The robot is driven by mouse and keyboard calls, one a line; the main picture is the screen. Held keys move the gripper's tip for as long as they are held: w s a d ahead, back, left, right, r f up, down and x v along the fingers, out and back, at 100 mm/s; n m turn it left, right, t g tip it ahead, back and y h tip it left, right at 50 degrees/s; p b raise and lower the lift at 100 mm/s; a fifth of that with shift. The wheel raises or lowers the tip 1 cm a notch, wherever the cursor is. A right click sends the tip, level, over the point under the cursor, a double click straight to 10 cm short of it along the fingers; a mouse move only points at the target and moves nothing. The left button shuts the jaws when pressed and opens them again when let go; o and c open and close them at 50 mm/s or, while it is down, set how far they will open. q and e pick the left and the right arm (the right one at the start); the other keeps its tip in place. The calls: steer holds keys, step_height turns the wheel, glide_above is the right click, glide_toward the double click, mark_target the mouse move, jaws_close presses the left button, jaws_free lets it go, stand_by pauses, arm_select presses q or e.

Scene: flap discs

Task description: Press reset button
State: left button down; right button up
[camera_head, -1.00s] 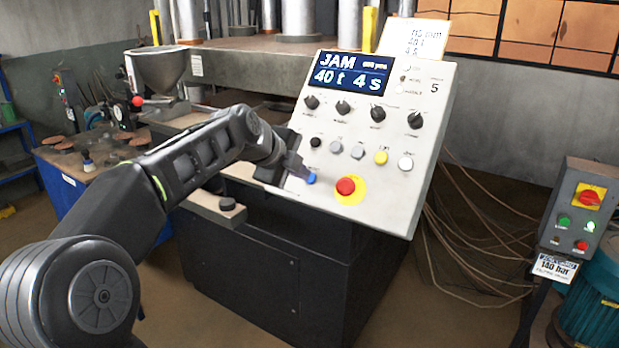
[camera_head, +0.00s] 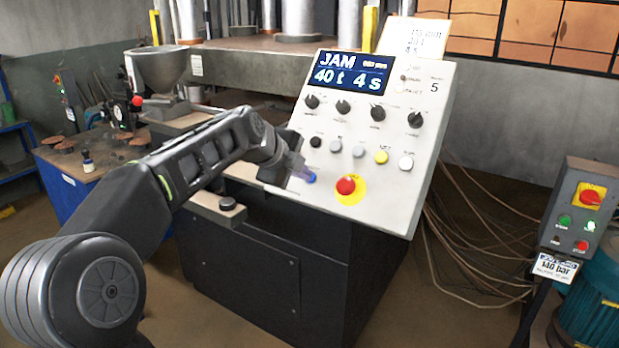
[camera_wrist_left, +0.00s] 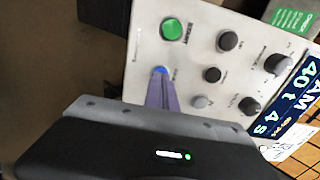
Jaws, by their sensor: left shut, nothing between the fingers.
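The slanted control panel (camera_head: 385,210) has a display reading "JAM" and "40 t 4 s". A blue button (camera_head: 312,178) sits low on its left side; its small label is not legible. It also shows in the left wrist view (camera_wrist_left: 159,70). My left gripper (camera_head: 300,172) is shut and empty, its tips right at the blue button; in the left wrist view (camera_wrist_left: 161,88) the fingers point straight at it and partly cover it. I cannot tell whether they touch. A green button (camera_wrist_left: 173,30) is beside it, hidden by the gripper in the head view. My right gripper is out of view.
A red emergency-stop button (camera_head: 346,186) on a yellow plate is close right of the blue button. Several black knobs and small buttons sit above. A ledge with a black knob (camera_head: 227,203) is below my left forearm. A separate switch box (camera_head: 575,215) stands far right.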

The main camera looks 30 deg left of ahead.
arm_select(q)
steer(key=shift+w+f+b, duration=0.3)
steer(key=shift+w+b, duration=0.05)
stand_by(1.1)
steer(key=v, duration=0.8)
stand_by(0.5)
stand_by(0.5)
